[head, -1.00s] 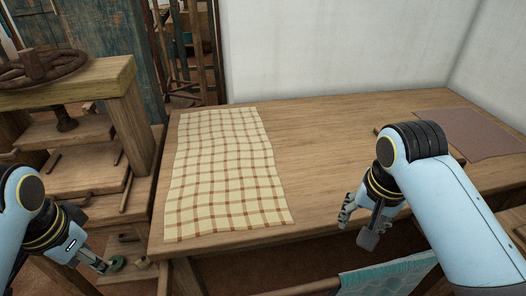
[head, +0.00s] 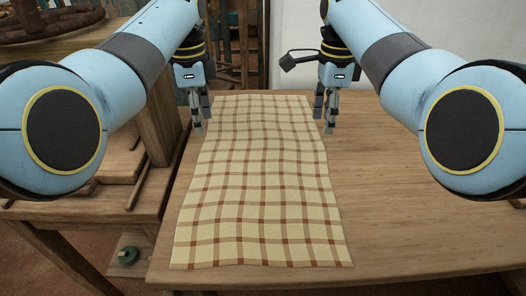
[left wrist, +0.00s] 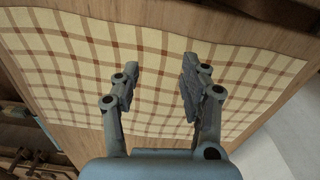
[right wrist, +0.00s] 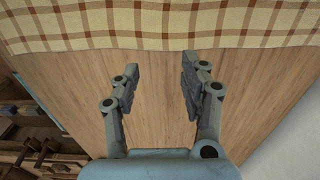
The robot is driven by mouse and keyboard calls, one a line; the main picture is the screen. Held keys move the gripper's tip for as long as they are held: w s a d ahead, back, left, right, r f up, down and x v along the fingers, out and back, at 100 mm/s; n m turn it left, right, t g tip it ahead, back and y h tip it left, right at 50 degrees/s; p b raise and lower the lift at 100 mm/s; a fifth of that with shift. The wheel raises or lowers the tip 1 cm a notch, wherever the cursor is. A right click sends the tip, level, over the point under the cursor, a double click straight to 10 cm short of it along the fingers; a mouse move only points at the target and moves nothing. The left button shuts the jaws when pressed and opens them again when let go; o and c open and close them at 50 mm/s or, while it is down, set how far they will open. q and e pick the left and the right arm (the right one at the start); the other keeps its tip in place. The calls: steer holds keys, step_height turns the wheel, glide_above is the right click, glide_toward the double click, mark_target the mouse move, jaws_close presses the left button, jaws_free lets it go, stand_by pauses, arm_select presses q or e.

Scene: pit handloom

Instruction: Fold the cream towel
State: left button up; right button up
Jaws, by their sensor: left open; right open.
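The cream towel (head: 262,190) with a brown check lies spread flat, slightly rippled, on the wooden table, its long side running away from me. My left gripper (head: 198,115) is open above the table at the towel's far left corner. In the left wrist view the towel (left wrist: 70,60) lies below the open left fingers (left wrist: 158,85). My right gripper (head: 325,118) is open just right of the towel's far right corner. In the right wrist view its fingers (right wrist: 158,80) are over bare wood, with the towel edge (right wrist: 160,28) ahead. Neither gripper holds anything.
The wooden table (head: 430,200) is bare to the right of the towel. A wooden loom frame (head: 90,150) stands against the left side, with a green round piece (head: 128,255) low beside it. A white wall (head: 295,45) stands behind the table.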

mark_target(208, 153)
arm_select(q)
steer(key=f, duration=0.6)
steer(key=shift+w+d+f, duration=0.1)
steer(key=shift+w+f, duration=0.1)
steer(key=shift+f, duration=0.15)
arm_select(e)
steer(key=f, duration=0.6)
steer(key=shift+w+a+f, duration=0.1)
steer(key=shift+w+f, duration=0.1)
steer(key=shift+f, duration=0.15)
arm_select(q)
steer(key=shift+f, duration=0.65)
arm_select(e)
steer(key=shift+f, duration=0.65)
